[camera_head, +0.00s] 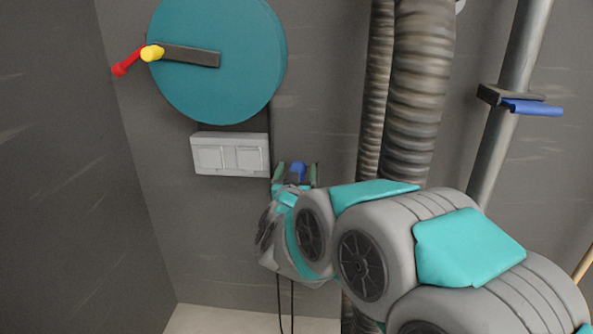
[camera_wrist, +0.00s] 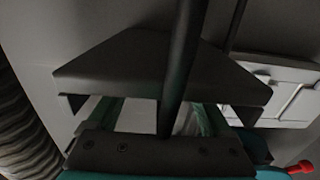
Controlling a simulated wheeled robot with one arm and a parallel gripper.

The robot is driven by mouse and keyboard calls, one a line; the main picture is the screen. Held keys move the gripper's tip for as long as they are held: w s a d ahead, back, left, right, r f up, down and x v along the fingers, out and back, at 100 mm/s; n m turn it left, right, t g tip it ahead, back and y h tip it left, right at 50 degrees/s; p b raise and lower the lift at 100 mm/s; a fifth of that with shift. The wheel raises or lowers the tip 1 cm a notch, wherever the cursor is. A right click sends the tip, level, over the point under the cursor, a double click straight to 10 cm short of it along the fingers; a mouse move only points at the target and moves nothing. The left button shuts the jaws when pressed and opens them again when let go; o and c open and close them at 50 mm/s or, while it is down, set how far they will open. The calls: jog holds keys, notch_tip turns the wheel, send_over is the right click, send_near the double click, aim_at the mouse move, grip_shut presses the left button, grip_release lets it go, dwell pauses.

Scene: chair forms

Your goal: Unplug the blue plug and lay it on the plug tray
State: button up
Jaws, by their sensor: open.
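My gripper (camera_head: 297,174) is open, with one green finger on each side of the plug. I cannot tell whether the fingers touch it or how the plug is seated. In the wrist view, my gripper (camera_wrist: 160,116) shows its fingers spread, partly covered by a dark plate. A dark cable-like strip (camera_wrist: 188,60) runs down between them, and the blue plug cannot be made out. I cannot identify the plug tray in either view.
A large teal disc (camera_head: 225,60) with a yellow knob and red handle is on the wall above the socket panel. Ribbed hoses (camera_head: 415,95) run down right of my gripper. A pipe with a blue lever (camera_head: 532,107) stands farther right. Thin dark cables (camera_head: 292,305) hang below.

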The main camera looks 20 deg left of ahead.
jog(key=v, duration=0.7)
jog(key=shift+s, duration=0.4)
jog(key=shift+d, duration=0.1)
